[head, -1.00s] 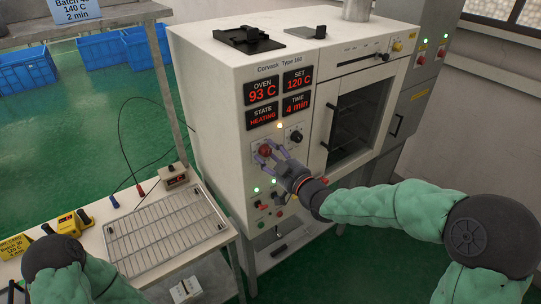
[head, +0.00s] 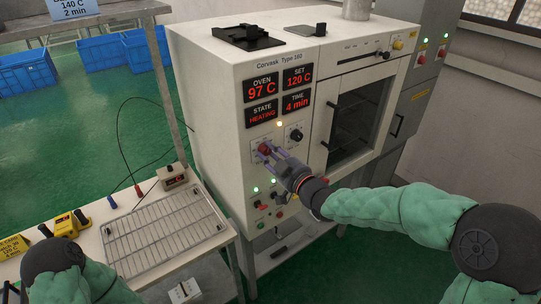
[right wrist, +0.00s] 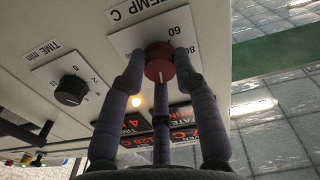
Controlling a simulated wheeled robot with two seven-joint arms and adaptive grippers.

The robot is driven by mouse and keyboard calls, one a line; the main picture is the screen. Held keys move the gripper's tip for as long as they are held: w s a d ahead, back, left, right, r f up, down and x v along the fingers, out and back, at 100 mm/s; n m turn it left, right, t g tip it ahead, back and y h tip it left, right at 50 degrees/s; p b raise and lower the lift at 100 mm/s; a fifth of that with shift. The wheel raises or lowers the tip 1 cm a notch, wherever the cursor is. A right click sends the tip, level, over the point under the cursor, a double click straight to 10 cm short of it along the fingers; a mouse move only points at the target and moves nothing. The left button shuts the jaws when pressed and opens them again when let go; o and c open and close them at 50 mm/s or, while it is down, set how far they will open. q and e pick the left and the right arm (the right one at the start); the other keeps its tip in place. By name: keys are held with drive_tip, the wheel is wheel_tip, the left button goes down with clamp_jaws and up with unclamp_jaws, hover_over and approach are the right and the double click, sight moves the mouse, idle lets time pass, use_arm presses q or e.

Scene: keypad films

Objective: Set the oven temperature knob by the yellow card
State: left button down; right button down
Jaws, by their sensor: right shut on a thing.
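The red temperature knob (head: 264,148) is on the oven's (head: 207,85) front, below the displays. My right gripper (head: 268,151) is shut on it; in the right wrist view its fingers (right wrist: 158,62) press the red knob (right wrist: 159,70) from both sides. The scale under "TEMP C" shows 60 and 80; the rest is partly hidden. The set display (head: 297,76) reads 120 C, and the oven display (head: 261,88) reads 97 C. My left gripper is out of view.
A black time knob (head: 296,135) sits right of the red knob. Buttons and green lights (head: 256,190) are below. A wire rack (head: 160,235) lies on the bench at left. A blue card (head: 75,8) reads 140 C, 2 min. The oven door (head: 355,120) is at right.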

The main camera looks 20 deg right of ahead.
drive_tip(key=c, duration=1)
unclamp_jaws()
drive_tip(key=shift+r, duration=0.15)
drive_tip(key=shift+o, duration=0.2)
drive_tip(key=v, duration=1.2)
